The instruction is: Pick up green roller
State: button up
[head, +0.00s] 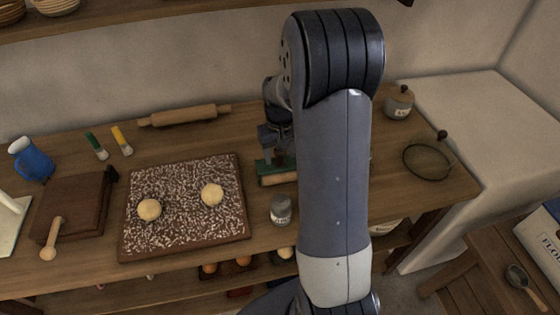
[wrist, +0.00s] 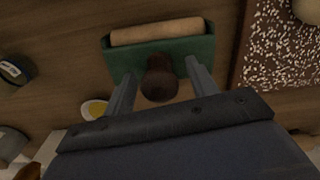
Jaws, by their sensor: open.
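The green roller (head: 264,170) lies on the wooden table, partly hidden by my arm in the head view. In the wrist view the green roller (wrist: 200,46) shows a green body, a pale wooden cylinder along its far edge, and a dark brown knob on the near side. My gripper (wrist: 160,72) is open, with one finger on each side of the knob. I cannot tell whether the fingers touch it. In the head view my gripper (head: 276,155) is low over the roller, partly hidden.
A floured board (head: 185,235) with two dough balls (head: 149,209) lies left of the roller. A small grey-lidded jar (head: 281,210) stands in front of it. A rolling pin (head: 185,115) lies behind. A lidded pot (head: 399,102) and a round glass lid (head: 428,158) are at right.

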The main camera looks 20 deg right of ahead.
jog(key=shift+f, duration=0.4)
jog(key=shift+c, duration=0.3)
jog(key=c, duration=1)
jog(key=shift+o, duration=0.2)
jog(key=shift+r, duration=0.1)
